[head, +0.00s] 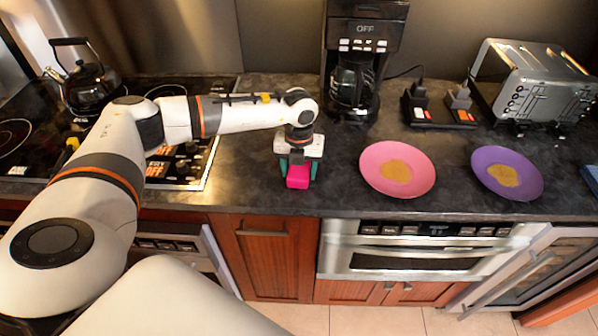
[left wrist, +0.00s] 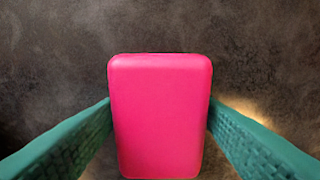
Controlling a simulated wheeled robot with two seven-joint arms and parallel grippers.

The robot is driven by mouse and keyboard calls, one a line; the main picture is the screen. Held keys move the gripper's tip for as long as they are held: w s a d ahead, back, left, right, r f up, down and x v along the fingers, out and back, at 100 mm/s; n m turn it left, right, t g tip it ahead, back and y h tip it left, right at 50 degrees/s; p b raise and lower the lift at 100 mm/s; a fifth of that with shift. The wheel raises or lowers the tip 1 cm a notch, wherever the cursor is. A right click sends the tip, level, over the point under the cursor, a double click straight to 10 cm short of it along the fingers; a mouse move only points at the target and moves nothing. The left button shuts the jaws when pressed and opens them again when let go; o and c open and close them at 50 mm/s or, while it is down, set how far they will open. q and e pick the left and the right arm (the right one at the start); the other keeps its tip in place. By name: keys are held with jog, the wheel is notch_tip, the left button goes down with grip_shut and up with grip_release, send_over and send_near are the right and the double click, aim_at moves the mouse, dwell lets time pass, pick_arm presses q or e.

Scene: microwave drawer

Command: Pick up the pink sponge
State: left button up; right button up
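The pink sponge (head: 298,177) is a bright block over the dark counter, left of the pink plate. My left gripper (head: 298,170) points down at it, with one teal finger on each side. In the left wrist view the sponge (left wrist: 160,115) fills the middle, and the teal fingertips (left wrist: 160,112) meet its left and right sides with no clear gap. The gripper looks shut on it. Whether the sponge rests on the counter or is slightly raised, I cannot tell. My right gripper is not in view.
A coffee maker (head: 358,60) stands behind the gripper. A pink plate (head: 372,178) and a purple plate (head: 530,187) lie to the right, with a toaster (head: 535,85) behind. A kettle (head: 90,88) stands on the stove at left. The counter around the sponge (head: 250,190) is clear.

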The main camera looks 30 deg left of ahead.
aim_at(299, 168)
pick_arm(q)
jog(key=c, duration=0.6)
notch_tip(299, 168, up, 9)
jog(key=b, duration=0.2)
jog(key=shift+r+b, duration=0.15)
jog(key=shift+b, duration=0.15)
jog(key=shift+r, duration=0.4)
